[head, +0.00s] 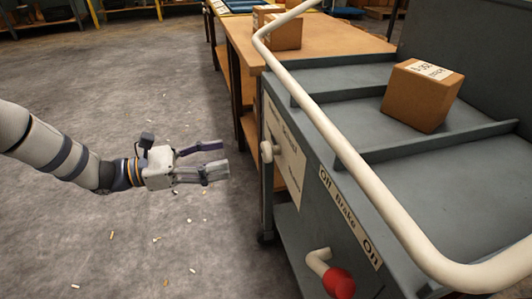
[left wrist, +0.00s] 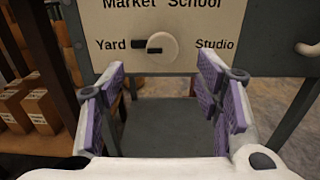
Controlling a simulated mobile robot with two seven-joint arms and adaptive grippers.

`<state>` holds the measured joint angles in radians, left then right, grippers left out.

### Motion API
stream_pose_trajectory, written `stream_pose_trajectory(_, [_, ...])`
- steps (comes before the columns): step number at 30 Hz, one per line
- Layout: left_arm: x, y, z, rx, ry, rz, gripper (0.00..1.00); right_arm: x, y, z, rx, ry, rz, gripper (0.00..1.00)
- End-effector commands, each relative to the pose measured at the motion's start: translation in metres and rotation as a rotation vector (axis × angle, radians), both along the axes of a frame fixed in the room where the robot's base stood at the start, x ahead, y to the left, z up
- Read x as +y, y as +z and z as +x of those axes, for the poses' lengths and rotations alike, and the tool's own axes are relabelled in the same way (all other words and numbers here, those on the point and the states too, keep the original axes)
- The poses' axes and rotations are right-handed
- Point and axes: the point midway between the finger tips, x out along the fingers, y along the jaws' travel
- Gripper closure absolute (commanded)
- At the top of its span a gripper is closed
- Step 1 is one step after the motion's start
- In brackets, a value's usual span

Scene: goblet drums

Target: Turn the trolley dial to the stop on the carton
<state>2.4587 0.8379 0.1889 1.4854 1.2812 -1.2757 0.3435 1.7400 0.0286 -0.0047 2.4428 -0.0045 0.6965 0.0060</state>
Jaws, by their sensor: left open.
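The trolley dial (head: 268,151) is a pale round knob on a cream label plate (head: 284,150) on the trolley's near-left side panel. In the left wrist view the dial (left wrist: 164,46) has a dark pointer lying level toward "Yard" on the left. "Studio" is on the right, "Market" and "School" above. The carton (head: 420,96) is a brown box tilted in view on the grey trolley top; its white label is too small to read surely. My left gripper (head: 222,160) is open and empty, pointing at the dial with a gap between. My right gripper is not in view.
A white handrail (head: 340,150) curves over the trolley (head: 460,180). A wooden table (head: 245,40) with boxes stands behind. The concrete floor at left is open, with small litter.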

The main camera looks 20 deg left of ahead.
Motion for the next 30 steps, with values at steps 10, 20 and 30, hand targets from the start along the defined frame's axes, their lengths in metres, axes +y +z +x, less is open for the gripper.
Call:
stream_pose_trajectory(10, [-0.069, -0.003, 0.044, 0.004, -0.007, 0.004, 0.42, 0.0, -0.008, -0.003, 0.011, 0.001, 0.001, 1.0])
stream_pose_trajectory(20, [-0.082, -0.001, 0.053, 0.004, -0.004, 0.004, 0.42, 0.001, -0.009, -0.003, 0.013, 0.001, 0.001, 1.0])
stream_pose_trajectory(30, [-0.082, -0.001, 0.053, 0.004, -0.004, 0.004, 0.89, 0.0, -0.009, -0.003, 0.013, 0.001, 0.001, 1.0])
